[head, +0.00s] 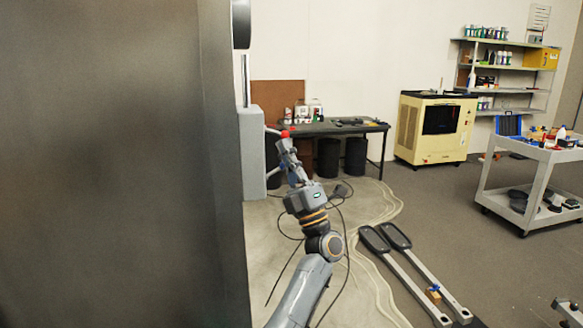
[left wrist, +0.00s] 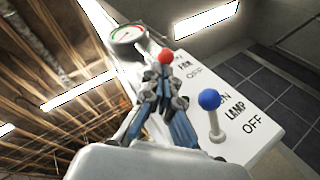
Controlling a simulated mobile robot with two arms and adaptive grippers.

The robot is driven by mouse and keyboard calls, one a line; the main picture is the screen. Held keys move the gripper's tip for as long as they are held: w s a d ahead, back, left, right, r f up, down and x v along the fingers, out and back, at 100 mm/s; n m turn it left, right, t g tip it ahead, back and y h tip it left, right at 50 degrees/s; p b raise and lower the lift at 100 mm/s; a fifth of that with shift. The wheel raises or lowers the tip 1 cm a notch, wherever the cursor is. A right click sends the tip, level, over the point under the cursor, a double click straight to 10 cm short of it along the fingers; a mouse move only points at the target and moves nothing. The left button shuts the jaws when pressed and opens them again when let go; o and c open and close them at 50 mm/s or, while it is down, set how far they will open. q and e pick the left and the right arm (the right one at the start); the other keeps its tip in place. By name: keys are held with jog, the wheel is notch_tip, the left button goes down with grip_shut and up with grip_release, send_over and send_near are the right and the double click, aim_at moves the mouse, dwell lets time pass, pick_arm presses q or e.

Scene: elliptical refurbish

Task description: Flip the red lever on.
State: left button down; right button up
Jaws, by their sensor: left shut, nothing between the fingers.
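The red lever knob (head: 285,133) sticks out from the side of a grey wall box (head: 252,150) in the head view. In the left wrist view the red knob (left wrist: 165,56) shows just past the fingertips, beside the lettering "FAN" and "OFF"; its stem is hidden by the fingers. My left gripper (head: 284,146) is shut and empty, with its tips at or just below the red knob. I cannot tell whether they touch. It also shows in the left wrist view (left wrist: 163,78). My right gripper is not in view.
A blue-knobbed lever (left wrist: 210,100) marked "LAMP" stands beside the red one on the white panel. A round gauge (left wrist: 127,35) is at the panel's far end. A large dark panel (head: 110,160) fills the head view's left. A dark table (head: 335,127) stands behind.

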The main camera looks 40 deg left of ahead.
pick_arm(q)
jog(key=w+d+f+n+g+h+b, duration=0.1)
jog(key=d+f+n+g+h+b, duration=0.1)
jog(key=d+n+g, duration=0.3)
jog(key=w+d+f+n+g+h+b, duration=0.1)
jog(key=w+d+f+n+g+b, duration=0.1)
jog(key=d+n+g, duration=0.3)
jog(key=shift+w+d+f+n+g+h+b, duration=0.2)
jog(key=shift+f+n+g+h+b, duration=0.25)
jog(key=shift+b, duration=0.35)
dwell(0.4)
